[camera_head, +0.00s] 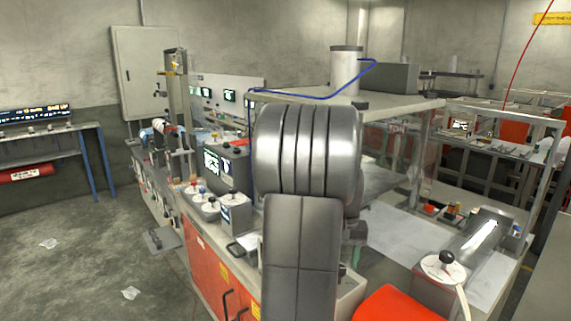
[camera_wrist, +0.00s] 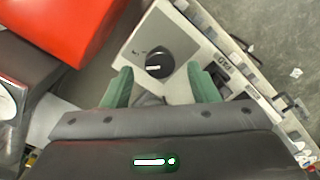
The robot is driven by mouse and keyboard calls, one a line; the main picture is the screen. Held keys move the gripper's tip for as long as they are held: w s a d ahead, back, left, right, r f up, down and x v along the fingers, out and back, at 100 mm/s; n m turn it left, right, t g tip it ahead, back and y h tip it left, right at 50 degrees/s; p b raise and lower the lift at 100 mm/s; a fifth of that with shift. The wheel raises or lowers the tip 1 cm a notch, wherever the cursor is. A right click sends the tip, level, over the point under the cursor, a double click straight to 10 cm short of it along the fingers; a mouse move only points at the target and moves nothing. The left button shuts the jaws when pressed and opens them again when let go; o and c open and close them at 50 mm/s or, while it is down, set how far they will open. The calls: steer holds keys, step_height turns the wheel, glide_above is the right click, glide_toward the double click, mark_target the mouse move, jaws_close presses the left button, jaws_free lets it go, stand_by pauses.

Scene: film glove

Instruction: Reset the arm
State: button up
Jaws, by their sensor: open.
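My gripper (camera_wrist: 160,88) shows in the wrist view as two green fingers set well apart, with nothing between them. A light control panel with a black rotary knob (camera_wrist: 159,64) lies beyond the fingertips; the distance between them is hard to tell. In the head view my grey arm rises in the middle and hides part of the bench; my gripper cannot be made out there.
A long workbench with red cabinet doors (camera_head: 215,275) runs along the middle. A framed enclosure (camera_head: 410,104) stands behind my arm. A red surface (camera_head: 390,304) is at the front right. A side table (camera_head: 60,136) stands left. Open floor (camera_head: 75,270) lies at left, with small paper scraps.

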step_height(320, 180, down, 2)
steer(key=shift+f, duration=0.1)
stand_by(0.4)
